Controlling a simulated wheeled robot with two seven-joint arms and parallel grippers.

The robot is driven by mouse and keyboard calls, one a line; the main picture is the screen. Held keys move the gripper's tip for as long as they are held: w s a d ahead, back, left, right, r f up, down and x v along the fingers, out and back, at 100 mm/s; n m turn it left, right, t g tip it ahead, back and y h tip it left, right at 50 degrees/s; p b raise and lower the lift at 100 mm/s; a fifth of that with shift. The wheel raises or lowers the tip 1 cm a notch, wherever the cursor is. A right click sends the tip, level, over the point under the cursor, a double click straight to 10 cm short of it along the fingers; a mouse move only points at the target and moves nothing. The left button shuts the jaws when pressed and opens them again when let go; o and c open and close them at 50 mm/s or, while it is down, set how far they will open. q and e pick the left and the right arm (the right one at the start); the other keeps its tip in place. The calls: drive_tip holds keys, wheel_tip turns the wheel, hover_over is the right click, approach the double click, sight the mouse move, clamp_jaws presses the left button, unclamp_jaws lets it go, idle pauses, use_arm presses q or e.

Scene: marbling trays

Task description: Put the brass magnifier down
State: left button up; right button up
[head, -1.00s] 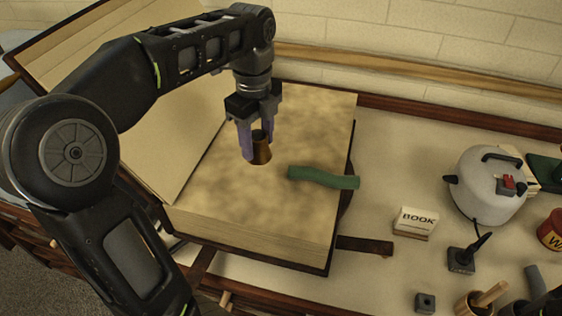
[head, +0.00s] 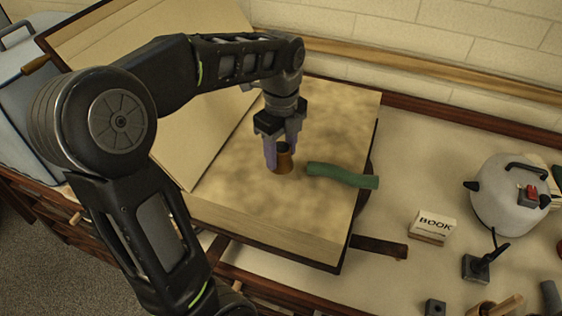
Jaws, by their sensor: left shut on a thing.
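The brass magnifier (head: 284,161) is a small brown-gold cup shape with a dark top. My left gripper (head: 284,156) is shut on it, with its purple fingers on either side and pointing down. The magnifier is upright over the right page of the large open book (head: 235,205). Its lower end is at or just above the page; I cannot tell whether it touches. My right gripper is not in view.
The page's front part is clear.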

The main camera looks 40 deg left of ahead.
sight(281, 163)
use_arm(q)
wheel_tip(281, 163, down, 3)
drive_tip(key=shift+s, duration=0.1)
drive_tip(key=shift+f, duration=0.4)
drive_tip(key=shift+f, duration=0.1)
drive_tip(key=o, duration=1.5)
drive_tip(key=shift+c, duration=0.2)
